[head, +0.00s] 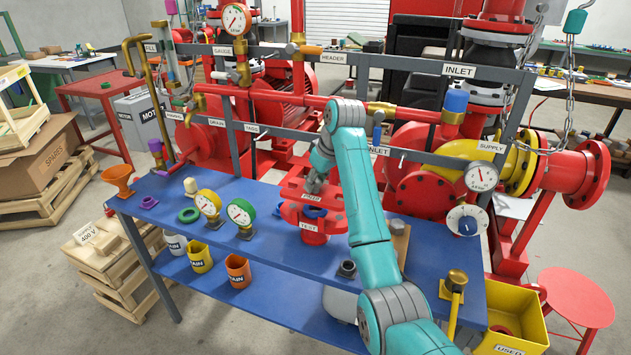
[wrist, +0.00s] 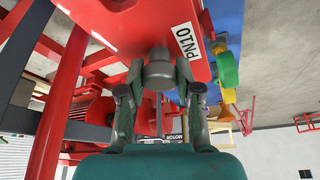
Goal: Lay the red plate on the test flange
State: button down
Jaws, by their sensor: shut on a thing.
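The red plate (head: 292,194) has a white PN10 label and a grey knob on top. My gripper (head: 313,184) is shut on that knob from above. In the wrist view the two fingers of my gripper (wrist: 158,84) stand on either side of the knob (wrist: 158,70), with the red plate (wrist: 125,25) spread behind it. The red test flange (head: 314,238), labelled TEST, stands on the blue bench directly below the plate. The plate covers most of the flange's top. I cannot tell whether plate and flange touch.
The blue bench (head: 265,262) holds a yellow gauge (head: 208,203), a green gauge (head: 240,212) and a green ring (head: 189,215) to the left. A dark nut (head: 347,269) and a wooden block (head: 400,240) are near my arm. Grey rails and red pipes stand behind.

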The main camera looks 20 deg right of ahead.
jog(key=shift+f, duration=2.05)
dwell(0.4)
jog(key=c, duration=0.7)
grip_release()
